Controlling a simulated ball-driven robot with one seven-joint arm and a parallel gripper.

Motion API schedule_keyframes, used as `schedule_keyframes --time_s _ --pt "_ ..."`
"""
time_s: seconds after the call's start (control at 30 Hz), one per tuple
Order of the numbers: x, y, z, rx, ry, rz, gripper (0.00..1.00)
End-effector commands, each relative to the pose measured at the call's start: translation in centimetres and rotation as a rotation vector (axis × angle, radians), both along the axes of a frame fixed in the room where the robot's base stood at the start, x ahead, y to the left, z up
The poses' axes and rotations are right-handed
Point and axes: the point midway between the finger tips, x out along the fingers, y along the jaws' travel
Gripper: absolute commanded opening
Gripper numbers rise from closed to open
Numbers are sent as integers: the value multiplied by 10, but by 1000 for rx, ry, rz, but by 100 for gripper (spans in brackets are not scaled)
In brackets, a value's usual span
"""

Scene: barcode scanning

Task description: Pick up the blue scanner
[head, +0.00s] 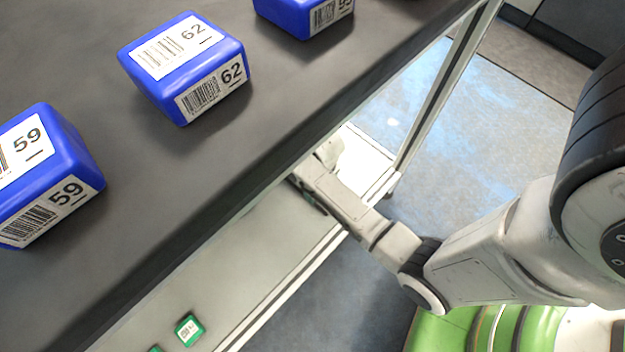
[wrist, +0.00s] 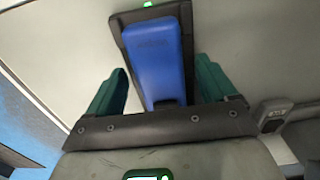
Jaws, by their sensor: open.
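The blue scanner (wrist: 158,62) shows in the wrist view, upper middle, set against a dark holder or frame (wrist: 124,35) on a pale surface. My gripper (wrist: 160,78) is open, with one green finger on each side of the scanner and visible gaps between. I cannot tell how deep the fingers reach along it. In the head view my arm reaches down to the pale lower shelf below the dark counter's edge. The gripper's end is partly hidden by that edge there, and I cannot make out the scanner in that view.
Blue boxes with barcode labels, 59 (head: 50,175) and 62 (head: 185,65), stand on the dark counter (head: 190,210). Another blue box (head: 305,15) is at the top. Small green boxes (head: 189,330) are on the lower shelf. A grey device (wrist: 275,112) is right of the gripper.

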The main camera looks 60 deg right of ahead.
Motion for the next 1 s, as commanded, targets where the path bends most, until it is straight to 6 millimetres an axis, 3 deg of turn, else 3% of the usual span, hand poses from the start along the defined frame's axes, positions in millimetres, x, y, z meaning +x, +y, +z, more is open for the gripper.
schedule_keyframes --time_s 0.13,0.87,1.0 --pt "0 0 1 0 -1 0 85" --pt "0 0 1 0 0 0 15" --pt "0 0 2 0 -1 0 15"
